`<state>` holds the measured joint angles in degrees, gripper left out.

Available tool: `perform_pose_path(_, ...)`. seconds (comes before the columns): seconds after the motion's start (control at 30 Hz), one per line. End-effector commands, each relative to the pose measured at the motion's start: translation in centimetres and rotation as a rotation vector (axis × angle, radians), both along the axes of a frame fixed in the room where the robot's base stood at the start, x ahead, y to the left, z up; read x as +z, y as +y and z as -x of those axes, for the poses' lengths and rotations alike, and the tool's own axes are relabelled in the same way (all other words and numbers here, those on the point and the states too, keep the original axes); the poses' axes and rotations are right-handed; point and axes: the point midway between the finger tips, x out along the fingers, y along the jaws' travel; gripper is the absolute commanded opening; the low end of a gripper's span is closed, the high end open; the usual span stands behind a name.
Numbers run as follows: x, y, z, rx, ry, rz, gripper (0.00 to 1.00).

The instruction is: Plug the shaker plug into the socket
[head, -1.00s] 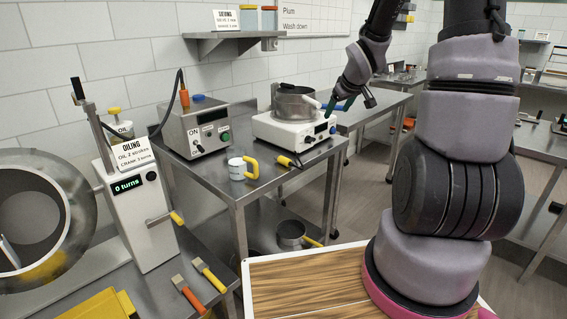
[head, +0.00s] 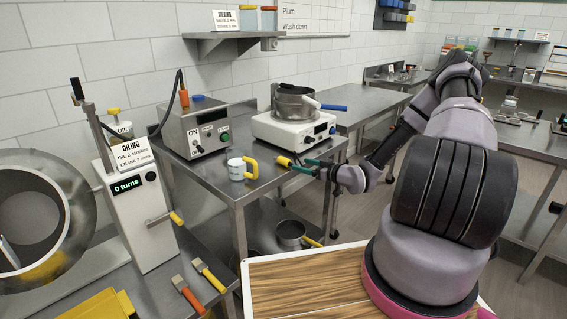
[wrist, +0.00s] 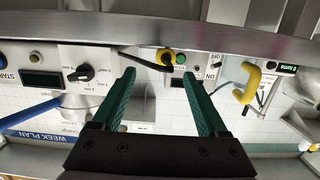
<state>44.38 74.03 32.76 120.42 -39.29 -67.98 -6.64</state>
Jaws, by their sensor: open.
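The shaker plug (head: 284,160) is a small yellow plug with a dark cable, lying near the front edge of the steel table. In the wrist view the plug (wrist: 167,57) shows just beyond my fingertips, roughly between them in the picture. My gripper (head: 299,166) reaches in low from the right, its green fingers pointing left at the plug. It is open and empty, and its spread fingers (wrist: 157,75) show in the wrist view. I cannot tell whether a finger touches the plug. I cannot make out the socket for certain.
A grey control box (head: 194,130) with a switch and green button stands behind left. A white hotplate (head: 293,130) carries a pot (head: 294,102). A white mug (head: 236,169) with a yellow handle stands left of the plug. Clear tabletop lies between.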

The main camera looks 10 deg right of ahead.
Motion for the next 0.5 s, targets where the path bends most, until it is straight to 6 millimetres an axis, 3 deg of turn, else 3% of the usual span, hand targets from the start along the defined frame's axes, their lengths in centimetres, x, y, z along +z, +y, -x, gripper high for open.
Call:
perform_pose_path(0.2,-0.5,2.2,-2.8,0.002,-0.003,0.0,0.76)
perform_pose_path(0.5,-0.9,4.1,-4.7,0.003,0.0,0.0,0.76)
